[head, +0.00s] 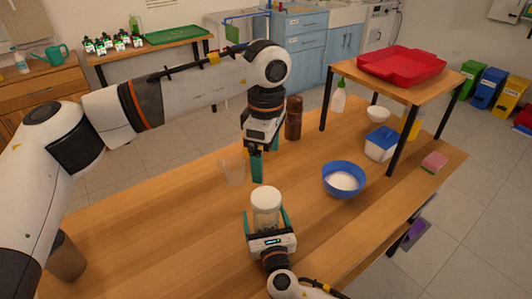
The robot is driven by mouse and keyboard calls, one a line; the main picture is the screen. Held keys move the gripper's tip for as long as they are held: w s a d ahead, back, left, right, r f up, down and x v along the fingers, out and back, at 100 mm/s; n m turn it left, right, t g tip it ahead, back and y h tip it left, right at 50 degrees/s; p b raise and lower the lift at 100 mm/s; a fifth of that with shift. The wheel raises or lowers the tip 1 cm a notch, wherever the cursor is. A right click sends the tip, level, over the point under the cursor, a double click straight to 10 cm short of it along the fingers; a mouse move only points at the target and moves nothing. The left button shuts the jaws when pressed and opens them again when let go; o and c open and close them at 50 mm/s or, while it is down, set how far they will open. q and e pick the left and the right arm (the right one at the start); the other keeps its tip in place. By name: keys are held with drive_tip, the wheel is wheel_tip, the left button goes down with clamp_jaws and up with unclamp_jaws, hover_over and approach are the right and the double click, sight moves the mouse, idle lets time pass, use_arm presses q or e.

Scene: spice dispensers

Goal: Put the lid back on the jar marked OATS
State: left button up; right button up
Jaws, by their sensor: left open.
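A clear jar with a pale top (265,207) stands near the middle of the table. No OATS marking is readable from here, and I cannot tell whether the pale top is a lid or the contents. My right gripper (267,222) comes from the front, with a green finger on each side of the jar; I cannot tell whether they press on it. My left gripper (257,168) is open and points down just behind the jar, apart from it, with nothing visible in it. No separate loose lid can be made out.
A clear cup (233,170) stands just left of my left gripper. A brown bottle (293,118) stands behind, and a blue bowl (343,192) with white contents is to the right. A small raised shelf (451,84) holds a red tray (402,66).

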drive_tip(key=v, duration=1.1)
drive_tip(key=shift+s+d, duration=0.1)
drive_tip(key=shift+s, duration=0.15)
drive_tip(key=shift+s, duration=0.1)
